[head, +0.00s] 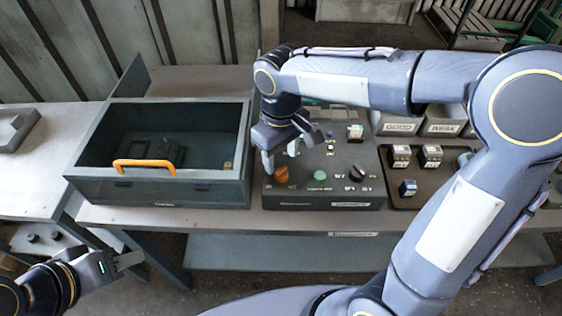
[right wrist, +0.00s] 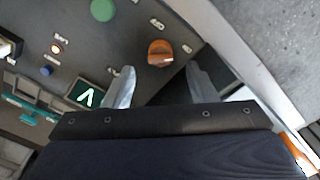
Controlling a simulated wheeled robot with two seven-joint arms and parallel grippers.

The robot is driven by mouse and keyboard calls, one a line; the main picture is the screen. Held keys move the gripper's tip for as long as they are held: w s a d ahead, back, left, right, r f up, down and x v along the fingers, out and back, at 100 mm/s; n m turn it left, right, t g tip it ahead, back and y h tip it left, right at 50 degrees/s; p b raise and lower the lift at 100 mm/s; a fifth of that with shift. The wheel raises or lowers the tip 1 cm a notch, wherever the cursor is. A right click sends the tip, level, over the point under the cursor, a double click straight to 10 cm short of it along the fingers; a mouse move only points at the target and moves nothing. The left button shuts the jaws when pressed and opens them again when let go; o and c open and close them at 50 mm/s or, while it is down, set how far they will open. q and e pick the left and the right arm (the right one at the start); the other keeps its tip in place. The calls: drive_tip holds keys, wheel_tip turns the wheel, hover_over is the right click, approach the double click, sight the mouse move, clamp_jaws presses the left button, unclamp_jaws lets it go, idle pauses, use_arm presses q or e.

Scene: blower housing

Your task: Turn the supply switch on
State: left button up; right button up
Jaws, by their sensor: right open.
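An orange rotary knob (head: 281,174), the likely supply switch, sits at the front left of the dark control panel (head: 318,192). In the right wrist view the orange knob (right wrist: 160,53) shows just beyond and between the two fingertips, apart from them, with small white marks around it. My right gripper (head: 290,151) is open and empty, pointing down over the panel's left side behind the knob; its fingers also show in the right wrist view (right wrist: 160,78). My left gripper (head: 128,262) is at the lower left, away from the panel; its finger gap is unclear.
A green button (head: 320,174) and a black knob (head: 358,173) share the panel. An open dark housing (head: 213,187) with an orange handle (head: 145,165) stands left. A tray (head: 400,200) with several small blocks and labelled bins (head: 400,127) are on the right, partly behind my right arm.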

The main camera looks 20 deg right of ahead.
sight(284, 173)
wheel_tip(284, 173, up, 4)
drive_tip(key=shift+r, duration=0.1)
idle(0.5)
drive_tip(key=s+d+f+m+t+y, duration=0.1)
drive_tip(key=s+d+m+t+y, duration=0.1)
drive_tip(key=s, duration=0.6)
drive_tip(key=s+d+f+m+t+y, duration=0.1)
drive_tip(key=s+d+f+m+t, duration=0.1)
drive_tip(key=s+d+m, duration=0.3)
drive_tip(key=s+d+t, duration=0.1)
drive_tip(key=s+d, duration=0.1)
drive_tip(key=s, duration=0.1)
drive_tip(key=shift+s+f+t+y, duration=0.2)
drive_tip(key=shift+t+y, duration=0.1)
drive_tip(key=shift+y, duration=0.1)
